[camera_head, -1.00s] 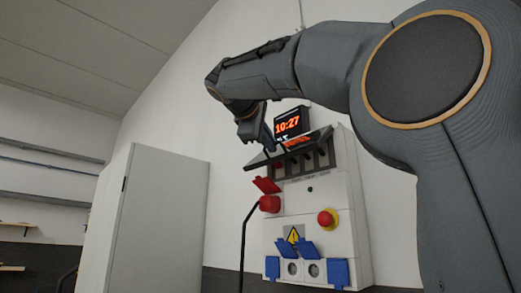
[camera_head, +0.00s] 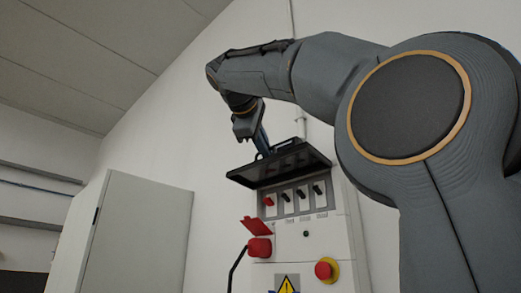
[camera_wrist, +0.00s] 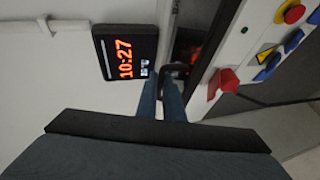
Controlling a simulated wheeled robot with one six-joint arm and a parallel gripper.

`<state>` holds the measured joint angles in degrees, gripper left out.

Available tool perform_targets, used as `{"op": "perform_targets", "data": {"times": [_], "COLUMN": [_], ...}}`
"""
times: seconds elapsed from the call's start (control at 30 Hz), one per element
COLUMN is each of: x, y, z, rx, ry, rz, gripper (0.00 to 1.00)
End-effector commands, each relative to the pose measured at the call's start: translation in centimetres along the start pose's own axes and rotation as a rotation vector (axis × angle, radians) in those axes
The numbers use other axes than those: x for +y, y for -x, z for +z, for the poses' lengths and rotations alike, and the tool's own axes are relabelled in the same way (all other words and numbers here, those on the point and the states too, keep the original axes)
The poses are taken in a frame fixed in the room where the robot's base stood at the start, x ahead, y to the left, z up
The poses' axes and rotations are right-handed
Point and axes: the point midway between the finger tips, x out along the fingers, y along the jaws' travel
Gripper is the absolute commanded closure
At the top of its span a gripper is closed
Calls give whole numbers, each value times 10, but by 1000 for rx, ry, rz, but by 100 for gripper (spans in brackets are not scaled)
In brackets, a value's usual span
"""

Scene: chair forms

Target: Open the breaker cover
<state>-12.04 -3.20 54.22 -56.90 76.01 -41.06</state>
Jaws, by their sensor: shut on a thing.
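The breaker cover (camera_head: 280,164) is a dark, see-through flap at the top of the white electrical box (camera_head: 335,231). In the head view it is swung up and stands out from the box, and the row of breaker switches (camera_head: 295,198) below it is uncovered. My gripper (camera_head: 263,150) is at the cover's upper left side. In the wrist view my gripper's two fingers (camera_wrist: 162,97) are close together at the cover's dark handle (camera_wrist: 175,71). The fingertips are partly hidden there.
A red socket (camera_head: 259,247) with a raised lid and a black cable is on the box's left. A red emergency button (camera_head: 324,270) is lower right. A clock (camera_wrist: 126,52) hangs near the box. A pale cabinet (camera_head: 135,240) stands at the left.

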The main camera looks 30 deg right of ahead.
Motion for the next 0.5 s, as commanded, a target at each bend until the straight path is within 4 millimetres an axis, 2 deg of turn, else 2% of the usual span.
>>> {"op": "perform_targets", "data": {"times": [0.5], "x": [16], "y": [-3], "z": [-2], "rx": [6], "ry": [-9], "rz": [-41], "gripper": [100]}}
